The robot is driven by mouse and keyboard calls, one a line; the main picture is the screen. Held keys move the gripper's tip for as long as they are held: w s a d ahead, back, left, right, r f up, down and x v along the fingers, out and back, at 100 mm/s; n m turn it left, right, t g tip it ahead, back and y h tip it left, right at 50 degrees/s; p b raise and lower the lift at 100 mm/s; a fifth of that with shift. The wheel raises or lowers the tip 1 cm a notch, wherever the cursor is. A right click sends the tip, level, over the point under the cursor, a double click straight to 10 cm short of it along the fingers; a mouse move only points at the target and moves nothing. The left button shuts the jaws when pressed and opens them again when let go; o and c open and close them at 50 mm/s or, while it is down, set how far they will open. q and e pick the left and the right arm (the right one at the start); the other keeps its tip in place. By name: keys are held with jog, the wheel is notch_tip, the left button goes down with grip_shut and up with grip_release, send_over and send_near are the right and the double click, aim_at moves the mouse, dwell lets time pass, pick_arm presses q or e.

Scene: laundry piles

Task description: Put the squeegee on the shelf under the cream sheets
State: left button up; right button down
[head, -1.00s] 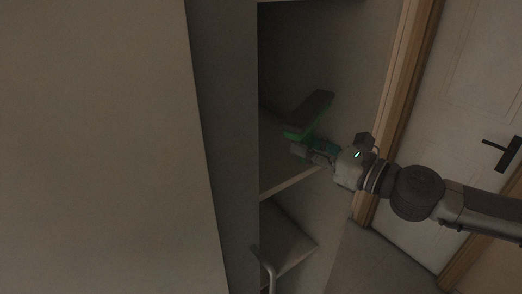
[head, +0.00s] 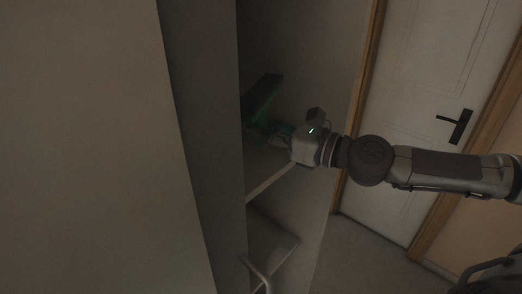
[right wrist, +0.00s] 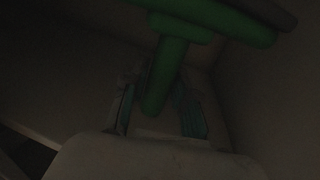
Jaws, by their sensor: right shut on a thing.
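The squeegee, green with a long dark head (head: 262,93), is inside the open cabinet in the head view. My right gripper (head: 279,136) reaches in from the right and is shut on it. In the right wrist view, the green handle (right wrist: 166,72) stands between the two fingers, and the wide green head crosses the top. The squeegee is above a shelf board (head: 266,183); whether it touches the board cannot be told. I cannot make out any cream sheets in these dark views. My left gripper is not in view.
A tall cabinet panel (head: 208,130) hides the left part of the shelves. A lower compartment holds a pale, flat-topped thing (head: 272,244) with a curved bar (head: 257,272) before it. A white door (head: 425,90) with a black handle (head: 456,126) stands to the right.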

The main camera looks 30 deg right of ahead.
aim_at(262, 145)
notch_tip(262, 145, down, 2)
jog(key=shift+a+f+b, duration=0.1)
jog(key=shift+b, duration=0.25)
jog(key=shift+w+f, duration=0.1)
jog(key=shift+f, duration=0.2)
jog(key=shift+f+b, duration=0.2)
jog(key=shift+b, duration=0.1)
jog(key=c, duration=0.9)
grip_release()
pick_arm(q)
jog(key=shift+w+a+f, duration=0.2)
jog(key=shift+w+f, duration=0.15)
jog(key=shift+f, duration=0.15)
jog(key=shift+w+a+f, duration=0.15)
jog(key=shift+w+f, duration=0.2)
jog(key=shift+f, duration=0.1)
